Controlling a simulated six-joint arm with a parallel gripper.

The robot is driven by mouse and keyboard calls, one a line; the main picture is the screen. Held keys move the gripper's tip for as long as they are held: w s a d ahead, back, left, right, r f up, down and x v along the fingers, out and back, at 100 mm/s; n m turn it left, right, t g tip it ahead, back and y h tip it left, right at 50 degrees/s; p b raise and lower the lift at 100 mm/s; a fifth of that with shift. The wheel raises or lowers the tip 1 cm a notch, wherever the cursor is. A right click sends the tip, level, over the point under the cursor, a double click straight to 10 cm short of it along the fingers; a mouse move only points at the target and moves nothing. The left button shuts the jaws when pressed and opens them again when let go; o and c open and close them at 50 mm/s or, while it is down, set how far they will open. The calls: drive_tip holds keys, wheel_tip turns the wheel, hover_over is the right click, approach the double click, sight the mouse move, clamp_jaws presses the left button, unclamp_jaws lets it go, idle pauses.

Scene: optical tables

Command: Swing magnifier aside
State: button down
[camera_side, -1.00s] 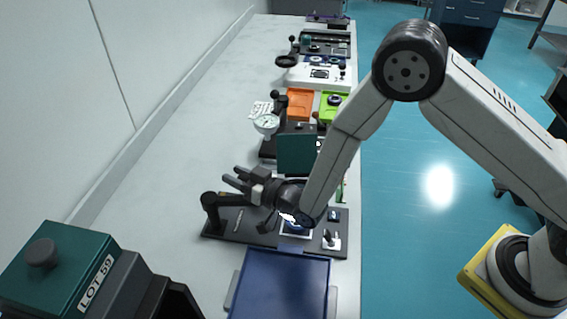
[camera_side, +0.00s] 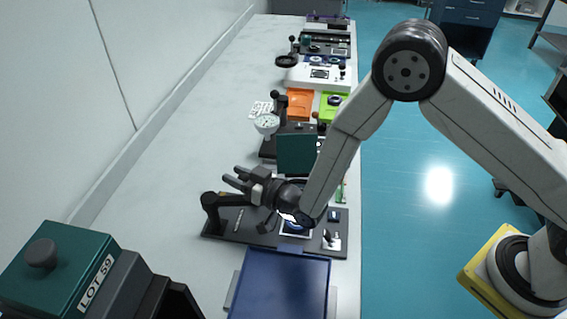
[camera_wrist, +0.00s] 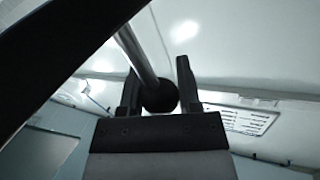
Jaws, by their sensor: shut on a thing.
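The magnifier stands on a dark base plate (camera_side: 262,240); its black post and arm (camera_side: 211,208) rise at the plate's left end and reach right, behind my gripper. My gripper (camera_side: 231,178) points left above the plate in the side view. In the wrist view my gripper (camera_wrist: 158,85) is shut on the magnifier's knob (camera_wrist: 160,97), a dark ball at the end of a metal rod. The lens is mostly hidden by my wrist in the side view, so I cannot tell its exact angle.
A blue tray (camera_side: 280,285) lies in front of the plate. A dark green panel (camera_side: 297,154) stands just behind my wrist. A dial gauge (camera_side: 266,124) and orange (camera_side: 300,102) and green (camera_side: 334,104) trays are farther back. The bench left of the post is clear.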

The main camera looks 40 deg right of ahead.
drive_tip(key=shift+s+a+m+h, duration=0.1)
drive_tip(key=shift+s+m+h, duration=0.2)
drive_tip(key=shift+h, duration=0.2)
drive_tip(key=shift+s+a+m+t+h, duration=0.3)
drive_tip(key=shift+m+h, duration=0.25)
drive_tip(key=shift+h, duration=0.25)
drive_tip(key=shift+s+a+m+t+h, duration=0.2)
drive_tip(key=shift+m+t+h, duration=0.3)
drive_tip(key=shift+h, duration=0.3)
drive_tip(key=shift+s+a+m+g+h, duration=0.45)
drive_tip(key=shift+a+m+g+h, duration=0.3)
drive_tip(key=shift+m+h, duration=1.25)
drive_tip(key=shift+s+a+m+g+h, duration=0.45)
drive_tip(key=shift+a+m+h, duration=0.65)
drive_tip(key=shift+h, duration=1.65)
drive_tip(key=shift+s+a+m+g+h, duration=0.4)
drive_tip(key=shift+a+m+g+h, duration=0.25)
drive_tip(key=shift+m+h, duration=1.4)
drive_tip(key=shift+g+h, duration=0.25)
drive_tip(key=shift+h, duration=0.35)
drive_tip(key=shift+c, duration=1.5)
unclamp_jaws()
